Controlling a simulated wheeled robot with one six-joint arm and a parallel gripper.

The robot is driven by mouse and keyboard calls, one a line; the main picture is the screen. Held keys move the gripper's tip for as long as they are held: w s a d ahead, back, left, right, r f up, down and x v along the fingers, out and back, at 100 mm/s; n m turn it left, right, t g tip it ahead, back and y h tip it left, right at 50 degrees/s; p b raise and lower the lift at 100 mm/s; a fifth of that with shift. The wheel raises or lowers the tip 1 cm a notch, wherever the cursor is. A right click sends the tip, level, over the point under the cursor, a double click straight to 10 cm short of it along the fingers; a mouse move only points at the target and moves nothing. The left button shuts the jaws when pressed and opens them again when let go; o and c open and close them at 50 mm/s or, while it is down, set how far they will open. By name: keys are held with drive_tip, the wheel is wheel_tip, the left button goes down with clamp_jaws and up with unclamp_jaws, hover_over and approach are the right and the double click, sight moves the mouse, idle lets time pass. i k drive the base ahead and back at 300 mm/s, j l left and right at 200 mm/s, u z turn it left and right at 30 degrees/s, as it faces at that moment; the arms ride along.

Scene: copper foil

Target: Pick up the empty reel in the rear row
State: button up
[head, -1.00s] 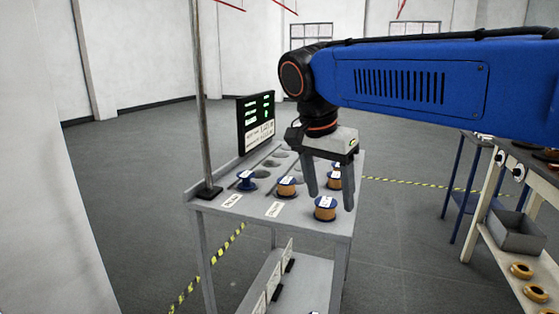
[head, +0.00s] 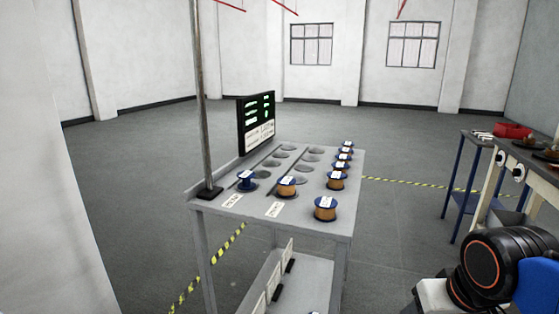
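A blue reel (head: 246,180) with no copper showing on it stands upright at the front of the left lane of the grey table, with a white label on top. It looks empty. Copper-wound reels stand to its right: one (head: 286,187) in the middle lane and several in the right lane, the nearest (head: 325,208) at the front corner. My wrist is at the bottom right, well away from the reels. Only a pale part beside it, perhaps my gripper's body, shows; the fingers are out of the frame.
The grey table (head: 310,222) has several empty round recesses behind the reels. A dark display (head: 257,122) and a tall pole (head: 201,100) stand on its left side. A workbench (head: 540,180) stands at the right. The floor between is clear.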

sight(246, 184)
drive_tip(key=i+l+u, duration=0.2)
drive_tip(key=l+u, duration=0.15)
drive_tip(key=u, duration=0.5)
